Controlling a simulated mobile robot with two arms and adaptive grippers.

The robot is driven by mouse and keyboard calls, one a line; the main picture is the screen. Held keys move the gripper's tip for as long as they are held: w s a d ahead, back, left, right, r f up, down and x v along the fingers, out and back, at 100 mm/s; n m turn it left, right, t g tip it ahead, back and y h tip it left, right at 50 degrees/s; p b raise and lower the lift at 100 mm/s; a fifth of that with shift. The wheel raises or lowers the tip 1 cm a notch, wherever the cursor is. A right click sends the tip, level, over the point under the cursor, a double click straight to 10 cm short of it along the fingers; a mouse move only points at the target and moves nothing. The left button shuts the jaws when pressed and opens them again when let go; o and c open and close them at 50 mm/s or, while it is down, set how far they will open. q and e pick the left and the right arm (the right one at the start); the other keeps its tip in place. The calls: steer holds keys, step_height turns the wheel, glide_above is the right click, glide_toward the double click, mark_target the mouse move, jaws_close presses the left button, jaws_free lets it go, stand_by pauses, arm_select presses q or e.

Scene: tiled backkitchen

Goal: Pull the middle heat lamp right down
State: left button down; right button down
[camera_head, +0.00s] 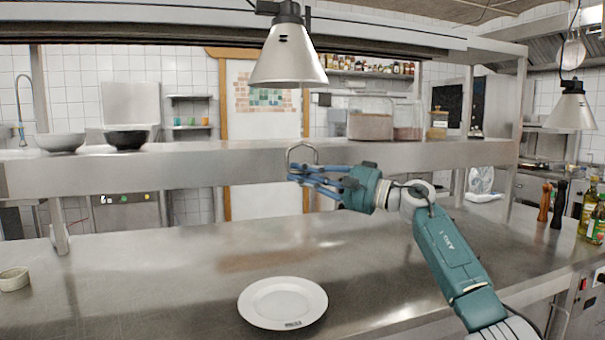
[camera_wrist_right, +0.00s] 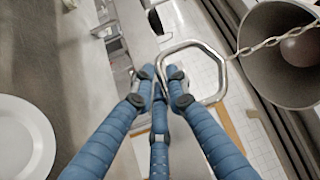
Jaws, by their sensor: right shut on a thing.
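The middle heat lamp (camera_head: 288,62), a silver cone-shaped shade, hangs at the top centre, above the steel shelf. In the right wrist view its shade (camera_wrist_right: 262,65) opens towards me at the upper right, with a bulb inside. A chain (camera_wrist_right: 270,42) runs from it to a metal pull ring (camera_wrist_right: 222,80). The ring also shows below the lamp in the head view (camera_head: 302,146). My right gripper (camera_head: 292,174) is shut on the ring; its blue fingers (camera_wrist_right: 160,75) meet at the ring's near side. My left gripper is out of view.
A white plate (camera_head: 283,303) lies on the steel counter (camera_head: 150,290) below. A steel shelf (camera_head: 220,163) runs behind the gripper, with two bowls at left. Another heat lamp (camera_head: 572,110) hangs at right. Bottles (camera_head: 590,207) and mills stand at the right end.

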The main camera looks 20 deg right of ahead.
steer(key=shift+f, duration=0.1)
steer(key=c, duration=1.7)
jaws_free()
steer(key=shift+d, duration=0.1)
steer(key=v, duration=1.2)
